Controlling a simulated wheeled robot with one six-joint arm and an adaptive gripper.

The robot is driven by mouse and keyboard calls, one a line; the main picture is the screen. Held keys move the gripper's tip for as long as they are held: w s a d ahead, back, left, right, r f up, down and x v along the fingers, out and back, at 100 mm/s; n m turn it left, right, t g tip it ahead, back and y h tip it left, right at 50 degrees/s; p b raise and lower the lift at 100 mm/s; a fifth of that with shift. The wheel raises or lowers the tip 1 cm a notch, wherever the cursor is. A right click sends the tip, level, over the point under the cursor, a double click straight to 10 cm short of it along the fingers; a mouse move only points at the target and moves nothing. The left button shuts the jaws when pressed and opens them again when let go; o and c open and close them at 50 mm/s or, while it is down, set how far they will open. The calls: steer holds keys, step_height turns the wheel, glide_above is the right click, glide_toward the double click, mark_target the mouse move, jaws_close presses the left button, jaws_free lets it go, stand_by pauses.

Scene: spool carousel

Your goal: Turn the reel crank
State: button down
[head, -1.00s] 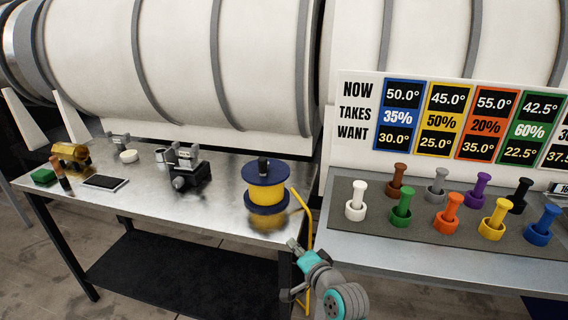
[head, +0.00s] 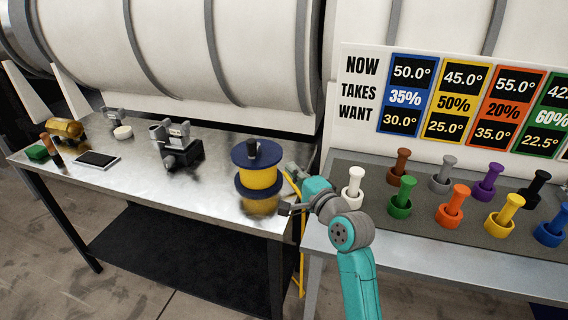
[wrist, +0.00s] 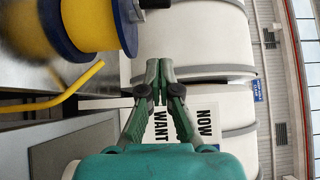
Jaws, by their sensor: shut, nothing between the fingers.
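The reel (head: 259,176) is a yellow drum between dark blue flanges, standing on the metal table near its right end. A dark upright knob (head: 252,148), seemingly the crank's handle, rises from its top flange. In the wrist view the reel (wrist: 88,25) fills the upper left, with a dark handle-like part (wrist: 152,4) at the top edge. My gripper (head: 291,168) is just right of the reel in the head view. In the wrist view my gripper (wrist: 158,68) has its fingertips together, empty and apart from the reel.
A yellow hose (head: 299,240) hangs beside the table's right end and shows in the wrist view (wrist: 60,100). The right bench holds several coloured pegs in cups, the nearest white (head: 352,188). A black device (head: 182,156) stands left of the reel. A large white cylinder (head: 220,50) is behind.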

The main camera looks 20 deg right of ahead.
glide_toward(254, 146)
steer(key=w+d, duration=0.4)
steer(key=shift+w+a+f, duration=0.1)
steer(key=shift+w+a, duration=0.8)
steer(key=shift+a, duration=0.05)
steer(key=shift+w+a+f, duration=0.15)
steer(key=shift+w+a, duration=0.7)
steer(key=shift+a, duration=0.1)
steer(key=a, duration=0.3)
steer(key=shift+w+a, duration=0.3)
steer(key=shift+w, duration=0.05)
